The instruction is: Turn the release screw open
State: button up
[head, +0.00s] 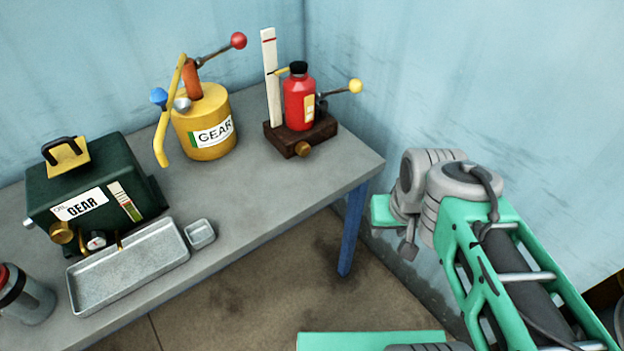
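A red bottle-shaped device (299,100) stands upright on a dark wooden block (272,136) at the table's right end. It has a black cap and a lever with a yellow ball. A brass screw knob (303,149) sits low at the block's front and looks like the release screw; whether it is open or shut cannot be told. My gripper (407,248) seems to be the small grey part under my wrist at right, well apart from the knob and beyond the table edge. Its fingers are not clear. Nothing is seen held.
A green GEAR box (95,188), a metal tray (130,268), a small dish (200,233) and a grey bottle (28,298) are further left. Walls close the back and right.

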aim_at(302, 148)
jog(key=k, duration=0.4)
jog(key=u, duration=1.15)
jog(key=i, duration=1)
